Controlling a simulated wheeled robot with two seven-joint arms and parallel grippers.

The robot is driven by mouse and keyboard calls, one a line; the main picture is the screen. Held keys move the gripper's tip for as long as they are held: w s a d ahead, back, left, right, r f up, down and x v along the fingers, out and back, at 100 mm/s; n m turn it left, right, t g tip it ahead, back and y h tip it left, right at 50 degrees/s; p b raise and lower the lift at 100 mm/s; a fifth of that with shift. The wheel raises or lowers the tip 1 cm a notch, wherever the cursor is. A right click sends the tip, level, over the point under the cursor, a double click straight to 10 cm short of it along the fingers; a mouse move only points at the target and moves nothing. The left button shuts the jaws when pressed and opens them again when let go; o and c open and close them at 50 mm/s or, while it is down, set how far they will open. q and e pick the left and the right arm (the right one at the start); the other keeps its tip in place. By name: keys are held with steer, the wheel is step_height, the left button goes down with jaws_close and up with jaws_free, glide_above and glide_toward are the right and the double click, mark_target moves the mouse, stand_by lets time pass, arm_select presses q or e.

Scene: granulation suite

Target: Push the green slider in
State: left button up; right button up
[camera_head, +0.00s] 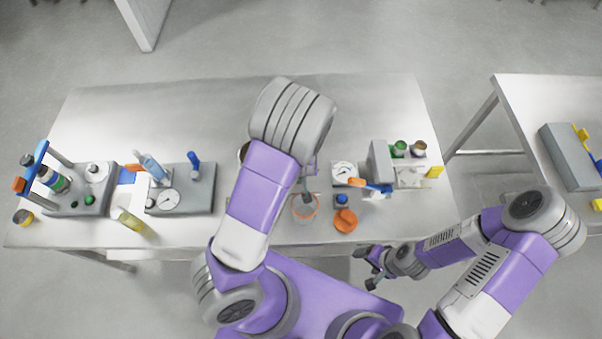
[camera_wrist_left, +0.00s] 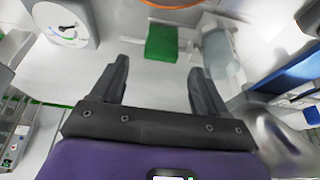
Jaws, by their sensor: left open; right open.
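A green block, which looks like the green slider (camera_wrist_left: 161,43), shows in the left wrist view on a pale surface, with short bar-like pieces on both sides of it. My left gripper (camera_wrist_left: 159,68) is open, and the block shows beyond and between its two fingertips, apart from both. I cannot tell how far in the slider is. In the head view my left arm hides this spot, and only a little of the left gripper (camera_head: 308,182) shows. My right gripper (camera_head: 373,268) is open and empty, low in front of the table's front edge.
A dial gauge (camera_wrist_left: 63,24) and an orange rim (camera_wrist_left: 172,3) lie near the left gripper. The metal table (camera_head: 365,110) also bears an orange knob (camera_head: 345,220), a blue button (camera_head: 342,200), and a grey gauge base (camera_head: 190,200). The table's back part is clear.

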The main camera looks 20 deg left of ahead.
arm_select(q)
steer(key=b+x, duration=0.1)
steer(key=x, duration=0.6)
steer(key=shift+f+b, duration=0.3)
steer(key=shift+b, duration=0.05)
arm_select(e)
step_height(320, 180, down, 2)
steer(key=shift+s, duration=0.1)
